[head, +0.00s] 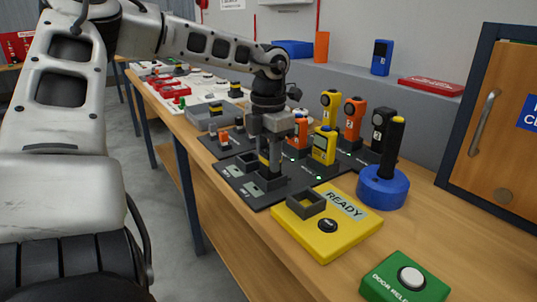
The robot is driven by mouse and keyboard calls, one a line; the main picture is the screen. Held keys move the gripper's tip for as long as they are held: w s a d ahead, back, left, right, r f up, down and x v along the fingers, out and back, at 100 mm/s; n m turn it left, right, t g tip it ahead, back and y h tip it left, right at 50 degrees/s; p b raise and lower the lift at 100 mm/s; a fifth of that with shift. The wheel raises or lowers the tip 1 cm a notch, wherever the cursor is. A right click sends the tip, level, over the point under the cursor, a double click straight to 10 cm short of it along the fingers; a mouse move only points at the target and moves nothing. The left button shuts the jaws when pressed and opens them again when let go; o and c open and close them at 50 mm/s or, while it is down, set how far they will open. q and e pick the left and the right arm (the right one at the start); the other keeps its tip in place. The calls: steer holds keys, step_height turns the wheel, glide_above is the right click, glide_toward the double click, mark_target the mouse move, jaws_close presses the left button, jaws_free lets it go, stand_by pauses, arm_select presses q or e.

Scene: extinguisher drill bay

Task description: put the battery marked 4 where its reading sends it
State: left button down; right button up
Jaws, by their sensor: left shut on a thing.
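My left gripper (270,164) is over the bench, pointing down at a black tray with sockets (247,192). It is shut on a small dark battery with a yellow band (263,160). The battery is upright at one of the sockets; I cannot tell if it is seated. Its number and any reading are too small or hidden to read. A yellow READY block (318,245) with a square grey socket and a black button is in front of the tray. My right gripper is not in view.
A blue round base with a black post (382,188) is to the right. A green DOOR RELEASE box (405,281) is near the front. A grey bin (213,113) is farther back.

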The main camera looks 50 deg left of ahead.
arm_select(q)
steer(key=shift+f+b, duration=0.45)
steer(key=shift+f, duration=0.15)
stand_by(0.3)
steer(key=c, duration=0.6)
jaws_free()
steer(key=shift+r, duration=0.1)
steer(key=shift+r+p, duration=1.05)
steer(key=shift+r, duration=0.4)
steer(key=shift+r+p, duration=0.9)
steer(key=shift+r, duration=0.35)
steer(key=shift+r+p, duration=0.5)
steer(key=shift+r, duration=0.25)
